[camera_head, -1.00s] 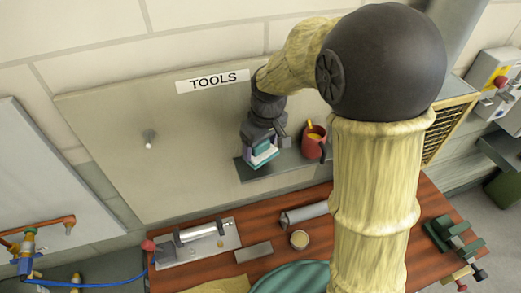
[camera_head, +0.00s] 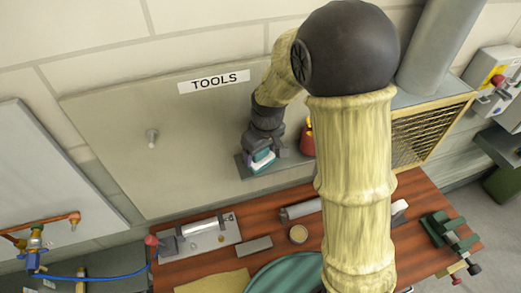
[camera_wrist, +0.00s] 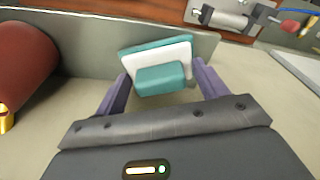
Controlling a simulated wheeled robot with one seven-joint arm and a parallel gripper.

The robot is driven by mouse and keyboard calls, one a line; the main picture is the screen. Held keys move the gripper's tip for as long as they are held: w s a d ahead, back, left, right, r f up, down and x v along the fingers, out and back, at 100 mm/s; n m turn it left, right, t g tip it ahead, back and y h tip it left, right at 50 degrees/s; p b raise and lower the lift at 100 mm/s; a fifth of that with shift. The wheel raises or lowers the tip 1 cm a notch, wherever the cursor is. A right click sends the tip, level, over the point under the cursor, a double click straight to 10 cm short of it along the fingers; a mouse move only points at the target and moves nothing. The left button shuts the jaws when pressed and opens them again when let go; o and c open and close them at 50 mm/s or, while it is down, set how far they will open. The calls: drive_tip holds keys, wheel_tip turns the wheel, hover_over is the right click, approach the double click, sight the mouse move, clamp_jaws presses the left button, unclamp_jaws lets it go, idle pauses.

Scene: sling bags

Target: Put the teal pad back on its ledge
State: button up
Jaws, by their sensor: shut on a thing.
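The teal pad (camera_head: 262,164) has a white layer and is held at the wall ledge (camera_head: 245,174), a dark grey shelf below the TOOLS sign. In the wrist view the pad (camera_wrist: 160,78) sits between the two purple fingers of my gripper (camera_wrist: 160,86), which is shut on it. The grey ledge (camera_wrist: 85,62) lies behind the pad there. In the head view my gripper (camera_head: 262,152) points down over the ledge's left part. I cannot tell whether the pad touches the ledge.
A wooden bench (camera_head: 210,260) with tools lies below. A wall peg (camera_head: 152,136) is left.

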sight(264, 161)
drive_tip(key=o, duration=0.9)
drive_tip(key=shift+o, duration=0.2)
wheel_tip(264, 161, up, 12)
drive_tip(key=s+d+b, duration=0.1)
drive_tip(key=b, duration=0.1)
drive_tip(key=shift+s+b, duration=0.2)
drive_tip(key=shift+b, duration=0.15)
drive_tip(key=s+d+f+m+t+h, duration=0.1)
drive_tip(key=s+d+f+m, duration=0.6)
drive_tip(key=s+d+f, duration=0.4)
drive_tip(key=shift+d+m, duration=0.4)
drive_tip(key=shift+d, duration=0.4)
drive_tip(key=shift+f, duration=0.15)
